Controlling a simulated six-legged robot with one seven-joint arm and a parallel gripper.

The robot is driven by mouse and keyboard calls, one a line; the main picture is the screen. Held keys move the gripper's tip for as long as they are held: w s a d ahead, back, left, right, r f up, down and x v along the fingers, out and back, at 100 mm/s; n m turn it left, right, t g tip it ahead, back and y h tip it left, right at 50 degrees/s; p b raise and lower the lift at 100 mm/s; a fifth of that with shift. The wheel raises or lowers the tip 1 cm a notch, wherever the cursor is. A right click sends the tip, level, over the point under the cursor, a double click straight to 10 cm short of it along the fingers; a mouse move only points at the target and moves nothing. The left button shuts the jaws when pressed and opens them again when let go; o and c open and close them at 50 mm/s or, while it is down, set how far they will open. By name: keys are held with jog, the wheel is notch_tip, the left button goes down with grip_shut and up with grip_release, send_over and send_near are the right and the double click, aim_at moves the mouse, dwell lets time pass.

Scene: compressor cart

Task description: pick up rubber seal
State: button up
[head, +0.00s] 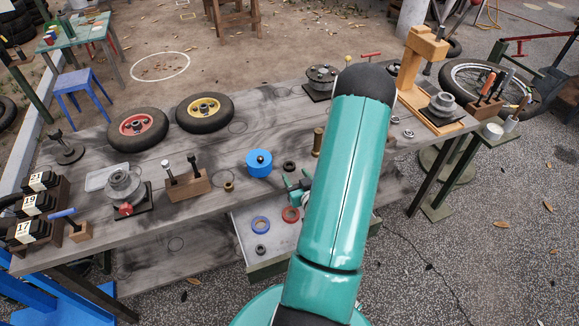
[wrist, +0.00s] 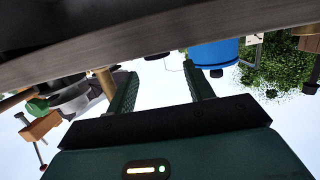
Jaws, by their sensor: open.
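Several rings could be the rubber seal, and I cannot tell which is meant. A small black ring (head: 289,166) lies on the grey workbench near its front edge. A blue ring (head: 260,224), a red ring (head: 290,214) and another black ring (head: 261,250) lie on the lower pale tray (head: 240,226). My gripper (head: 298,188) is at the bench's front edge, just nearer than the first black ring and partly hidden by my arm. In the wrist view, which is upside down, my gripper (wrist: 157,70) is open, with nothing between its fingers. A small dark thing (wrist: 157,56) shows just beyond them.
A blue cylinder (head: 259,163) and a brass cylinder (head: 318,142) stand on the bench either side of the first black ring. A small brass piece (head: 228,186) and a wooden block with tools (head: 187,186) are to the left. Two wheels (head: 137,129) lie behind.

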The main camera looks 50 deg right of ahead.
aim_at(288, 163)
jog(key=x, duration=0.6)
jog(key=shift+s+d+f, duration=0.1)
jog(key=shift+s+d, duration=0.05)
jog(key=shift+c, duration=0.2)
jog(key=c, duration=1)
